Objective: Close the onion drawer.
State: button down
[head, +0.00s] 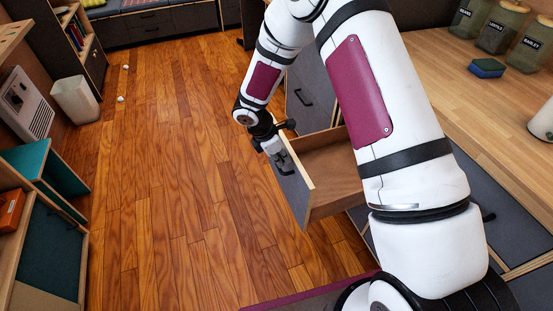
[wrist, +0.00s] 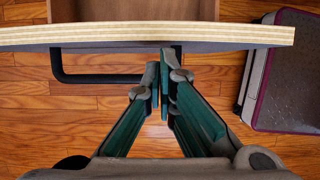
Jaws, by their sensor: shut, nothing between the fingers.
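An open drawer (head: 326,162) juts out from the cabinet under the counter, with a grey front panel (head: 292,190) and a wooden inside. The part of it that I can see looks empty; my arm hides the rest. In the wrist view, the plywood top edge of the front panel (wrist: 160,36) runs across the top, with a dark bar handle (wrist: 85,78) below it. My gripper (wrist: 160,72) is shut and empty, its fingertips at the outer face of the front panel beside the handle's right part. I cannot tell whether they touch. No onion is visible.
A wooden counter (head: 470,110) with jars and a blue sponge (head: 487,68) lies to the right. Open wooden floor (head: 160,180) stretches left of the drawer. A teal-doored cabinet (head: 45,255) and a white bin (head: 75,100) stand at the left.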

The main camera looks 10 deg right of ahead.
jog(key=shift+d, duration=0.1)
jog(key=w+d, duration=0.1)
jog(key=d, duration=1.4)
jog(key=w+d, duration=0.2)
jog(key=d, duration=1.3)
jog(key=shift+w+d+b, duration=0.2)
jog(key=shift+w+b, duration=0.1)
